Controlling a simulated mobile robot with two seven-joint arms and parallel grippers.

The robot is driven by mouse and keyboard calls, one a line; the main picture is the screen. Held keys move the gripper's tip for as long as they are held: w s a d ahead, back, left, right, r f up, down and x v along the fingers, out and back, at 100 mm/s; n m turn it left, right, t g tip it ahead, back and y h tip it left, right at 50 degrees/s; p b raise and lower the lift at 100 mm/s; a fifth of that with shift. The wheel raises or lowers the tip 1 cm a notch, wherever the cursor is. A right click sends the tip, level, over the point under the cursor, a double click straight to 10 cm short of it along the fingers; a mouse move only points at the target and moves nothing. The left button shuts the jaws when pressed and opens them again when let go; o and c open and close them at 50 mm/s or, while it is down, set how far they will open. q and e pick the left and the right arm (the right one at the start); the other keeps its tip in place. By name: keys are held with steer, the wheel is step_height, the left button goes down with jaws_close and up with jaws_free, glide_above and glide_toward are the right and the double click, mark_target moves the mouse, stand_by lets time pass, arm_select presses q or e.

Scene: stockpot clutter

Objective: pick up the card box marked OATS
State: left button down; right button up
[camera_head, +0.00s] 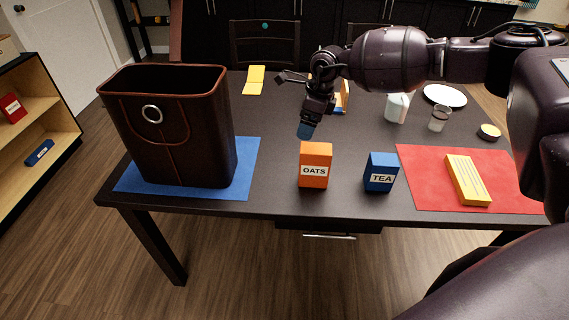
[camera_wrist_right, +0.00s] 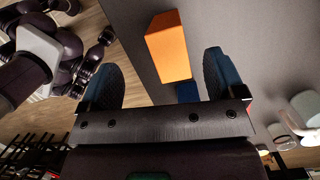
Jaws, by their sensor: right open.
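The orange card box marked OATS (camera_head: 314,171) stands upright near the front edge of the dark table, its label facing the head camera. My right gripper (camera_head: 306,130) is above and just behind it, pointing down, apart from the box. In the right wrist view the open right gripper (camera_wrist_right: 162,80) has empty space between its blue-tipped fingers. The plain orange OATS box (camera_wrist_right: 168,47) shows beyond the fingertips there, untouched. My left gripper is not in view.
A blue TEA box (camera_head: 380,173) stands close to the right of OATS. A yellow box (camera_head: 467,180) lies on a red mat (camera_head: 425,185). A tall brown bin (camera_head: 185,140) stands on a blue mat (camera_head: 245,165) at the left. A white plate (camera_head: 444,95) is at the back.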

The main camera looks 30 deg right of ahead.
mark_target(316, 148)
steer(key=d+h, duration=0.1)
steer(key=s+d+n+g+h, duration=0.1)
steer(key=shift+s+d+f, duration=0.15)
steer(key=shift+d, duration=0.15)
steer(key=shift+s+d+f, duration=0.1)
steer(key=shift+s, duration=0.05)
step_height(316, 148, down, 11)
steer(key=shift+r+b, duration=0.1)
steer(key=shift+b, duration=0.4)
steer(key=shift+a, duration=0.2)
steer(key=shift+c, duration=0.3)
steer(key=shift+r, duration=0.1)
steer(key=c, duration=0.9)
